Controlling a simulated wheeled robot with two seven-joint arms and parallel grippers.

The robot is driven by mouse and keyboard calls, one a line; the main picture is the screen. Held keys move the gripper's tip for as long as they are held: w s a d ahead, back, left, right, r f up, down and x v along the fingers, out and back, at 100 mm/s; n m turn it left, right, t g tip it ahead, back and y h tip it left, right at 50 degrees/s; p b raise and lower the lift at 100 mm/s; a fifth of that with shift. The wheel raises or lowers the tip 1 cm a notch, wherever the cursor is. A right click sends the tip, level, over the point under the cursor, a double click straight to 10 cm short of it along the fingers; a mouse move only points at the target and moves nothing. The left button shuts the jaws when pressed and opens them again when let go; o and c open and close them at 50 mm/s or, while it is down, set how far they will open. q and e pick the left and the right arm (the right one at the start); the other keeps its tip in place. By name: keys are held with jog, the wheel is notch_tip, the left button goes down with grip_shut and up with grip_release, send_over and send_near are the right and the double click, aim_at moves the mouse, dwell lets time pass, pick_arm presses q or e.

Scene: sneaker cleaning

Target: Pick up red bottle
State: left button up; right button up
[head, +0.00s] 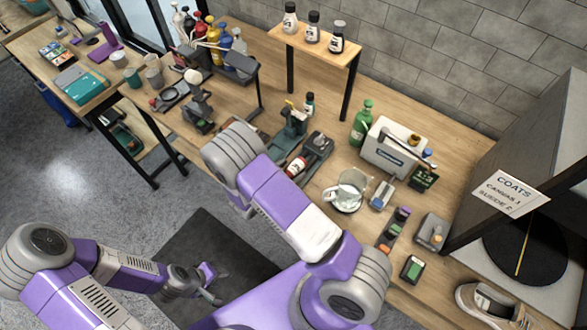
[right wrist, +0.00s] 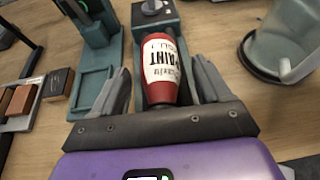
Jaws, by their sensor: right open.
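The red bottle (right wrist: 163,68), with a white label reading PAINT upside down, lies in a grey-teal cradle (right wrist: 146,75) with a knob at its far end. It also shows in the head view (head: 296,167), partly hidden by my right arm. My right gripper (right wrist: 161,80) is open, with one finger on each side of the bottle; I cannot tell whether they touch it. In the head view the right gripper is hidden behind my arm. My left gripper (head: 210,284) is low over the dark floor mat, away from the bottle; its jaws are too small to read.
A clear pitcher (head: 345,191) stands right of the cradle, also in the wrist view (right wrist: 285,45). A teal stand (head: 290,124) is close on the left. A green bottle (head: 361,124) and a white box (head: 392,151) stand behind. Small blocks (right wrist: 57,83) lie at left.

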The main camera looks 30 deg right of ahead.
jog(key=shift+d+f, duration=0.1)
jog(key=shift+d, duration=0.05)
jog(key=c, duration=1.2)
